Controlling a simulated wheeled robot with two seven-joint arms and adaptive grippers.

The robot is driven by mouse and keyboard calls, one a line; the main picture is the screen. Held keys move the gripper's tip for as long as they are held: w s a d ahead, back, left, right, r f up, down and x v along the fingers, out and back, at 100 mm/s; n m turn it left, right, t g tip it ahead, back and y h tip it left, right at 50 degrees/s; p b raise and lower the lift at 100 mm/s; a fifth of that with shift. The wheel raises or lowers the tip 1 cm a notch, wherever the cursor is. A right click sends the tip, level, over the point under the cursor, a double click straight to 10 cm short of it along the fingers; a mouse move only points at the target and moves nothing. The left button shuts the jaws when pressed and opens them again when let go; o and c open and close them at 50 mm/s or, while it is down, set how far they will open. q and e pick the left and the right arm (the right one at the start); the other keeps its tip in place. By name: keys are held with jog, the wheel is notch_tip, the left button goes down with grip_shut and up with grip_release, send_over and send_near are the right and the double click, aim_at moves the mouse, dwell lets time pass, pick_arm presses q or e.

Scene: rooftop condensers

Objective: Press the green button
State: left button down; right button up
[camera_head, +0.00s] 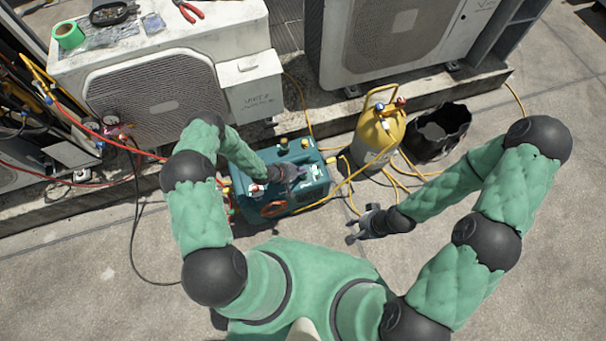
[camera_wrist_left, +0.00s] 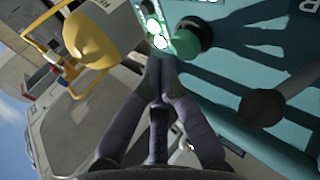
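The teal machine (camera_head: 275,205) stands on the ground in the middle of the head view. In the left wrist view its teal face (camera_wrist_left: 235,75) carries a small panel with bright green-white lit spots (camera_wrist_left: 159,41) and a round dark green knob (camera_wrist_left: 193,37) beside it. I cannot tell for certain which of these is the green button. My left gripper (camera_head: 298,172) is over the machine's top; in the wrist view its fingers (camera_wrist_left: 160,62) meet at the tips, just below the lit spots. Contact is unclear. My right gripper (camera_head: 357,225) is apart from the machine, fingers spread and empty.
A yellow cylinder (camera_head: 378,133) with hoses stands right of the machine, beside a black open bag (camera_head: 437,131). White condenser units (camera_head: 160,95) stand behind. Red and yellow hoses run at the left. The concrete floor at the lower left is mostly clear.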

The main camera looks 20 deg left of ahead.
pick_arm(q)
jog(key=shift+f, duration=0.15)
jog(key=shift+f, duration=0.25)
jog(key=shift+f, duration=0.75)
dwell(1.1)
jog(key=shift+r, duration=0.1)
jog(key=shift+r+p, duration=0.65)
jog(key=shift+r, duration=0.45)
jog(key=shift+r+p, duration=1.45)
jog(key=shift+r, duration=1.1)
